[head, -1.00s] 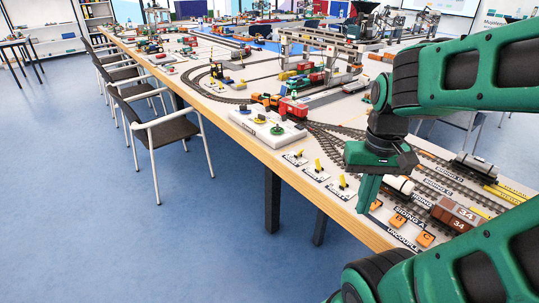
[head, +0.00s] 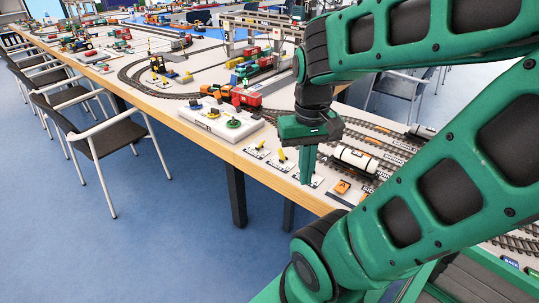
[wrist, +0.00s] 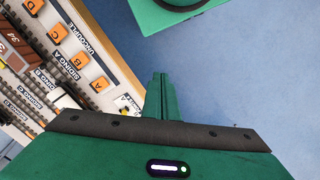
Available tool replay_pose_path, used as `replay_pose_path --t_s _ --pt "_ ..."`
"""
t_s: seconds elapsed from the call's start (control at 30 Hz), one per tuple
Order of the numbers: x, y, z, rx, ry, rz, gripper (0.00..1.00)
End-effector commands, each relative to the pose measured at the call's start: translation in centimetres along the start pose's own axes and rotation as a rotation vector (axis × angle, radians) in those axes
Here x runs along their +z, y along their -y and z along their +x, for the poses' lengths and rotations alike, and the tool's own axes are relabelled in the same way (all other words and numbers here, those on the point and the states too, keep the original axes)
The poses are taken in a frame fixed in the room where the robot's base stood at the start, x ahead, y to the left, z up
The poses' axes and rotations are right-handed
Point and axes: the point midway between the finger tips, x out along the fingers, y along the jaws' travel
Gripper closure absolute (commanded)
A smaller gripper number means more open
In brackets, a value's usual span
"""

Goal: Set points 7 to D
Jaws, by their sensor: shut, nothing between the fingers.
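My gripper (head: 305,178) is shut and empty, its green fingers pointing down at the table's front edge. In the head view two yellow point levers on white plates show left of it, the left lever (head: 259,146) and the middle lever (head: 282,156). A third plate (head: 317,181) is mostly hidden behind my fingers, and its lever cannot be made out. In the wrist view the closed fingertips (wrist: 160,80) hang beside the table edge, with part of a white plate (wrist: 128,104) just left of them. I cannot read the plates' numbers.
Orange uncouple buttons (wrist: 78,60) line the table edge near my gripper. A white tank wagon (head: 355,160) stands on the siding tracks behind. A white control box (head: 222,118) with knobs lies left of the levers. A chair (head: 100,140) stands at left, with open blue floor in front.

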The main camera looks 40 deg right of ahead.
Motion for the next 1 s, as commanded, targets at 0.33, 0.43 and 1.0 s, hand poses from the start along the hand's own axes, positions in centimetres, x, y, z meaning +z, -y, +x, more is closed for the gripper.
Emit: replay_pose_path --t_s 0.33,0.43,1.0 --pt "-6.0 0.3 3.4 0.204 0.11 -0.057 1.0" --pt "-7.8 0.3 4.5 0.279 0.134 -0.076 1.0" --pt "-16.9 1.5 11.3 0.789 0.193 -0.254 1.0"
